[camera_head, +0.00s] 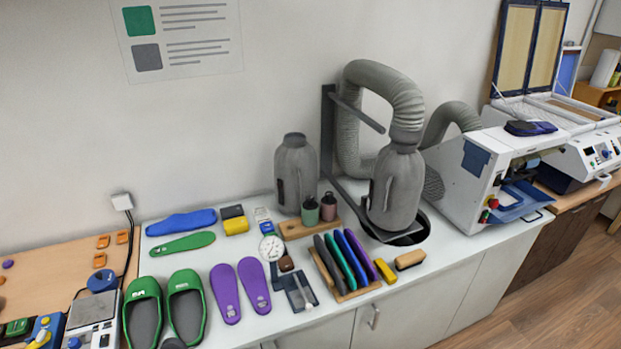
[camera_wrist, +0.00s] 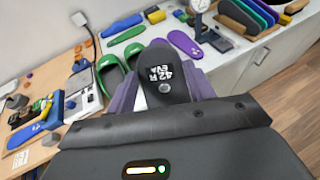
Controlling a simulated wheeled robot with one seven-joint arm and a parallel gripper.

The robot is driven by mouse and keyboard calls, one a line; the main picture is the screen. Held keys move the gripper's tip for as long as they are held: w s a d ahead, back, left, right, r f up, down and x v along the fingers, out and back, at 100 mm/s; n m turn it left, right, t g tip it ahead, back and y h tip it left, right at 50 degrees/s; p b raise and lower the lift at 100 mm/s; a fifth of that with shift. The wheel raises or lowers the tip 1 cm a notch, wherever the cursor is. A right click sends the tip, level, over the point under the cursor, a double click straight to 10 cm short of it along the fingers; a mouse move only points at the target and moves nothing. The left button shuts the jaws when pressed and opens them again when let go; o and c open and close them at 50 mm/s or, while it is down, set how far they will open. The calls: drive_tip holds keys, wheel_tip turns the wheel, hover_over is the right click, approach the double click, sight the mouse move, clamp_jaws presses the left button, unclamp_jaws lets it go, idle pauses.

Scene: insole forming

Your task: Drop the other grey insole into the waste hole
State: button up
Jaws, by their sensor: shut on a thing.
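My gripper (camera_wrist: 162,92) is shut on a dark grey insole (camera_wrist: 165,62) in the wrist view. White lettering on it reads 42 R EVA, and its rounded end points away from me, over the bench. A small dark shape at the bottom edge of the head view may be its tip; the gripper itself does not show there. The waste hole (camera_head: 422,226) is a dark round opening in the bench top, partly hidden by a grey bottle-shaped hood (camera_head: 395,190). Another dark grey insole (camera_head: 327,262) stands in the wooden rack (camera_head: 352,294).
The rack also holds green, blue and purple insoles. Green slippers (camera_head: 187,310), purple insoles (camera_head: 254,285) and a dial gauge (camera_head: 271,248) lie to its left. A yellow block (camera_head: 385,271) and a brush (camera_head: 410,260) lie near the hole. A white machine (camera_head: 475,185) stands right.

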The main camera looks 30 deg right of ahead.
drive_tip(key=t, duration=0.2)
drive_tip(key=a+n+t, duration=0.1)
drive_tip(key=t, duration=0.1)
drive_tip(key=shift+s+r, duration=0.25)
drive_tip(key=shift+r, duration=0.15)
drive_tip(key=shift+f+b, duration=0.7)
drive_tip(key=shift+r, duration=0.1)
